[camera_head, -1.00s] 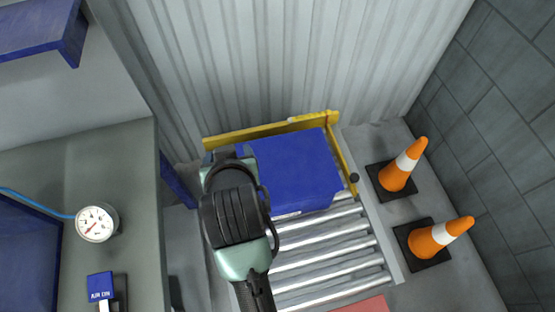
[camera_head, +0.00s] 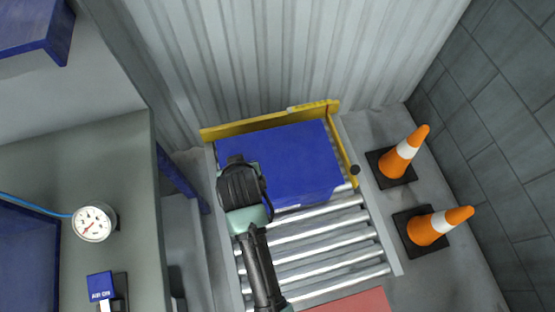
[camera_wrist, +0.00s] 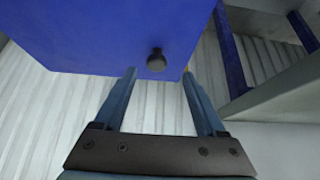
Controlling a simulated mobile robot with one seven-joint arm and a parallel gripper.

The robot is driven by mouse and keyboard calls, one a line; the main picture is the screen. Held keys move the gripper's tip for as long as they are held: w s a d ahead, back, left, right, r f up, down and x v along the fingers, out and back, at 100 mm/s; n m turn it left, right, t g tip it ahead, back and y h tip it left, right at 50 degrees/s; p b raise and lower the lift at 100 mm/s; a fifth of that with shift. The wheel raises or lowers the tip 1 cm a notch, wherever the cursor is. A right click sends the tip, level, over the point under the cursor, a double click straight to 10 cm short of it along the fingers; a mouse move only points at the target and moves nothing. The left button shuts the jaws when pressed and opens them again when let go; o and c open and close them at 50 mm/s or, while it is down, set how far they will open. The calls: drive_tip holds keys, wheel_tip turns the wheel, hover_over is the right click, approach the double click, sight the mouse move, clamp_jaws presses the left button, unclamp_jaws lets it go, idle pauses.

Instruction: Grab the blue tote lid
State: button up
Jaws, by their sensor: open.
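The blue tote lid (camera_head: 295,155) lies flat at the far end of the roller table, within the yellow stop rails. My arm's end covers its left part in the head view, where the gripper's fingers are hidden. In the wrist view a broad blue face (camera_wrist: 100,35), apparently the lid, fills the upper left. A small dark round knob (camera_wrist: 156,61) stands near its lower edge. My gripper (camera_wrist: 160,75) is open and empty. The knob appears just beyond the fingertips and between them. I cannot tell the remaining distance.
Yellow rails (camera_head: 265,123) edge the roller table (camera_head: 310,250) at the back and right. Two orange cones (camera_head: 403,152) stand to the right. A grey bench (camera_head: 135,190) with a gauge (camera_head: 94,222) is on the left. A red surface (camera_head: 355,302) lies at the near end.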

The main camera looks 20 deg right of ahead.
drive_tip(key=shift+d+x, duration=0.15)
drive_tip(key=shift+x, duration=0.9)
drive_tip(key=shift+d+x, duration=0.1)
drive_tip(key=shift+x, duration=0.9)
clamp_jaws()
